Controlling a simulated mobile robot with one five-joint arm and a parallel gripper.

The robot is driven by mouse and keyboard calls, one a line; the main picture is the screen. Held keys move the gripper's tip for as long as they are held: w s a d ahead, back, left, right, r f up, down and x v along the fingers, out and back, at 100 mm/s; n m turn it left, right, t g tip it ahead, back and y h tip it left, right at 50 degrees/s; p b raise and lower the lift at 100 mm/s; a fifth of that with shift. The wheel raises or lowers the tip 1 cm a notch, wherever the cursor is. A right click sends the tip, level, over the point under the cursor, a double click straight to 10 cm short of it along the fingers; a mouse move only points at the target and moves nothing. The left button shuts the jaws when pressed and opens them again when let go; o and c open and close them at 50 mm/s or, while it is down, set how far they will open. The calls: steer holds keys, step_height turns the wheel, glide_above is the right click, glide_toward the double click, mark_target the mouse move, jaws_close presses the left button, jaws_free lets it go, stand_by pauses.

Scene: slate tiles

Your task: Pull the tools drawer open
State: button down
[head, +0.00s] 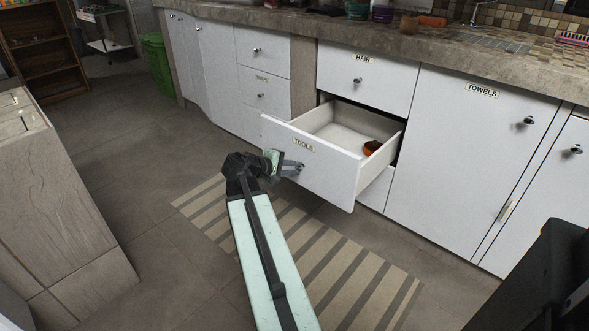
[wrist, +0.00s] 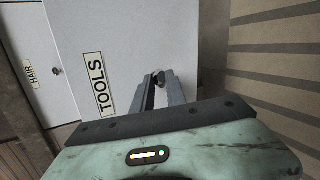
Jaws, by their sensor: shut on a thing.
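The tools drawer (head: 318,165), white with a TOOLS label, stands pulled out from the cabinet in the head view. An orange and dark object lies inside it near the right wall. My gripper (head: 293,167) is at the drawer front, shut on the drawer's knob (head: 300,166). In the wrist view the drawer front (wrist: 130,50) fills the middle, with the TOOLS label on the left. My gripper (wrist: 160,80) has its fingers around the small dark knob (wrist: 160,75), which is partly hidden by them.
A closed drawer labelled HAIR (head: 365,80) is above, and a TOWELS door (head: 460,130) is to the right. A striped mat (head: 340,270) lies on the tiled floor below. A wood-grained block (head: 60,200) stands at the left. Floor between is clear.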

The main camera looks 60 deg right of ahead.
steer(key=c, duration=1.3)
jaws_free()
steer(key=shift+c, duration=0.2)
steer(key=p+v, duration=0.3)
steer(key=v, duration=0.4)
steer(key=shift+w+a+r+p, duration=0.15)
steer(key=shift+a+r+p, duration=0.05)
steer(key=shift+a+p, duration=0.15)
